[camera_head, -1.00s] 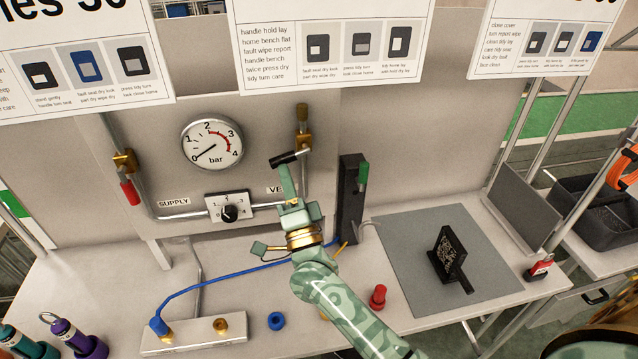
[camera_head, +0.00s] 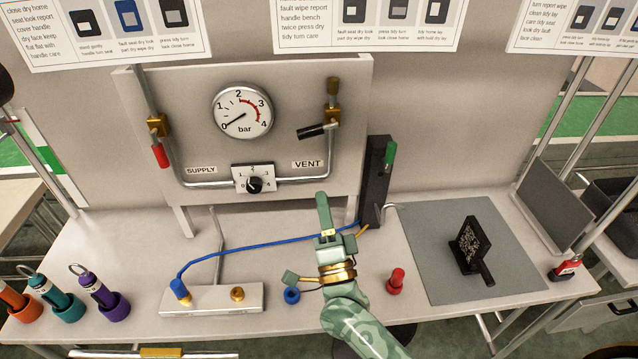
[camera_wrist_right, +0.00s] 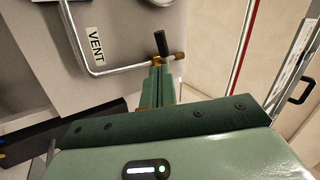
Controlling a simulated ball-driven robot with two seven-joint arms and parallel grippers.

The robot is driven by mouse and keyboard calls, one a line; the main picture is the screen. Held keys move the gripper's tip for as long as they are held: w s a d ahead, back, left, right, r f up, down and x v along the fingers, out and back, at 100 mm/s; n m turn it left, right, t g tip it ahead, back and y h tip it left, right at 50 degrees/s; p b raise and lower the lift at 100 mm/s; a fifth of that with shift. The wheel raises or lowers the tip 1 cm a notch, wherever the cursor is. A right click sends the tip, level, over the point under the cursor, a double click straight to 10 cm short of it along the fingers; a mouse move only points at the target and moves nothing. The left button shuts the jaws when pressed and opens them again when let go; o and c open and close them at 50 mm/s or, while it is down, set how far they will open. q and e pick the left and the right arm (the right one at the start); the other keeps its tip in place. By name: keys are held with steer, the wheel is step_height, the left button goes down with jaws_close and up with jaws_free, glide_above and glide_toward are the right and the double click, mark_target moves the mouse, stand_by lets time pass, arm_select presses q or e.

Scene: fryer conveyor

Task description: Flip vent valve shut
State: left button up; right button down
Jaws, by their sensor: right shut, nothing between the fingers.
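The vent valve has a brass body (camera_head: 333,113) on the upright pipe at the panel's right, above the VENT label (camera_head: 308,164). Its black handle (camera_head: 312,131) points left, roughly crosswise to the pipe and slightly down at its free end. The handle (camera_wrist_right: 161,42) also shows in the right wrist view, beyond the fingertips. My right gripper (camera_head: 323,196) is shut and empty. In the head view its fingers point up, below the handle and apart from it. My left gripper is not in view.
A gauge (camera_head: 243,110) and a selector knob (camera_head: 254,184) sit on the panel (camera_head: 290,90). A black upright block (camera_head: 374,185) with a green lever stands right of the valve. A blue hose (camera_head: 255,246) crosses the bench. The red-handled supply valve (camera_head: 160,155) is at left.

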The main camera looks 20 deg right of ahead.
steer(key=v, duration=0.3)
steer(key=shift+r, duration=0.15)
steer(key=shift+s, duration=0.15)
